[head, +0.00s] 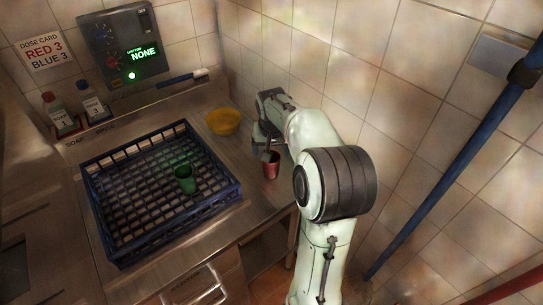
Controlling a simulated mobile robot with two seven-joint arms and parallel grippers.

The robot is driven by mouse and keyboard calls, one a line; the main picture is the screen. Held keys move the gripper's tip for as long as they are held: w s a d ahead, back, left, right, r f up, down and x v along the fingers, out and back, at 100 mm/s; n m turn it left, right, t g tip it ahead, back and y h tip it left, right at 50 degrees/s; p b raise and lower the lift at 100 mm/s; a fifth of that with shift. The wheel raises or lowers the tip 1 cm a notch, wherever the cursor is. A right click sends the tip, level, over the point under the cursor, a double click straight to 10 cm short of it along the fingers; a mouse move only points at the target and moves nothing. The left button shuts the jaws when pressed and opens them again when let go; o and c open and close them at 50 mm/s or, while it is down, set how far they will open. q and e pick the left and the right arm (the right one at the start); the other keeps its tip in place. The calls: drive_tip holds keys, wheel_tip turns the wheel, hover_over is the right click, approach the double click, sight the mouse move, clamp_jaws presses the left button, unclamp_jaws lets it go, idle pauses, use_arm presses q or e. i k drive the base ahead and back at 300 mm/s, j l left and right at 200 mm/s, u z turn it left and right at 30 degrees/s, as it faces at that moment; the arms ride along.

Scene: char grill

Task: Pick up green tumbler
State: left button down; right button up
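The green tumbler (185,180) stands in the blue dish rack (112,256), right of its middle, with its open top up. My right gripper (267,149) is at the right of the counter, beyond the rack's right side and apart from the green tumbler. Its fingers are at the rim of a red tumbler (271,169). They are small and dark, and I cannot tell whether they grip it. My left gripper is not in view.
A yellow bowl (222,121) sits behind the rack near the wall. Two labelled bottles (57,115) (93,107) stand at the back left. A control box (120,50) and a brush (182,77) are at the back. The rack's raised walls surround the green tumbler.

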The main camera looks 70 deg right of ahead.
sight(184, 175)
drive_tip(key=k+j, duration=0.1)
drive_tip(key=j, duration=0.4)
drive_tip(key=k+j, duration=0.1)
drive_tip(key=j, duration=0.35)
drive_tip(key=k+j, duration=0.1)
drive_tip(key=j, duration=0.4)
